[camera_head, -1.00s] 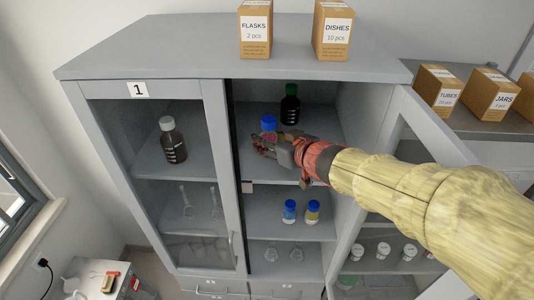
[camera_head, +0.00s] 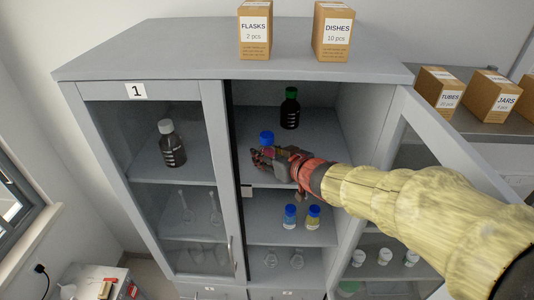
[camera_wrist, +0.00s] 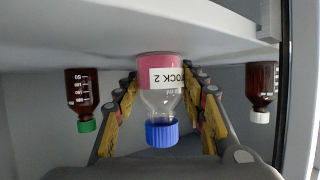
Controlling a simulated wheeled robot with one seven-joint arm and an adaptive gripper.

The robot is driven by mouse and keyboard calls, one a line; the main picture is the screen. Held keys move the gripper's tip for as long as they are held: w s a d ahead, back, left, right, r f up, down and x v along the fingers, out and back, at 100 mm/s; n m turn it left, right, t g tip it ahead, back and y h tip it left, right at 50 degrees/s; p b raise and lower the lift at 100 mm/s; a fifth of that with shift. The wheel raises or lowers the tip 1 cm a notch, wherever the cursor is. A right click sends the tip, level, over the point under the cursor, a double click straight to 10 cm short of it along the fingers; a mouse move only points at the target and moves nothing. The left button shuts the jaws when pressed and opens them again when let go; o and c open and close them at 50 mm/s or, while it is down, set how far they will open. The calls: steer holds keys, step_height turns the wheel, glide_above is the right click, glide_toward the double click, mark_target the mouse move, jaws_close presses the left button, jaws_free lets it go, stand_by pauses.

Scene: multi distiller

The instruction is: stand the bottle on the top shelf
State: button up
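The bottle (camera_wrist: 162,75) has a blue cap, clear glass, pink contents and a white label ending in "TOCK 2". It appears upside down in the wrist view, as does the whole scene there. In the head view its blue cap (camera_head: 266,137) shows above my gripper (camera_head: 262,157), at the front of the top shelf (camera_head: 325,150). My gripper's fingers (camera_wrist: 160,85) are on both sides of the bottle's body, with the tips close against it; it appears shut on it. The bottle is upright. Its base is at or just above the shelf; contact is unclear.
A dark bottle with a green cap (camera_head: 290,108) stands farther back on the top shelf. A dark white-capped bottle (camera_head: 171,143) is behind the left glass door. Two blue-capped bottles (camera_head: 290,216) stand below. The open right door (camera_head: 430,145) is near my arm.

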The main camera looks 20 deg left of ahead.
steer(key=o, duration=0.4)
steer(key=shift+r, duration=0.1)
steer(key=shift+s+d+r, duration=0.1)
steer(key=shift+r, duration=0.05)
steer(key=p+v, duration=0.1)
steer(key=v, duration=1)
steer(key=shift+s+d, duration=0.25)
steer(key=shift+d, duration=0.05)
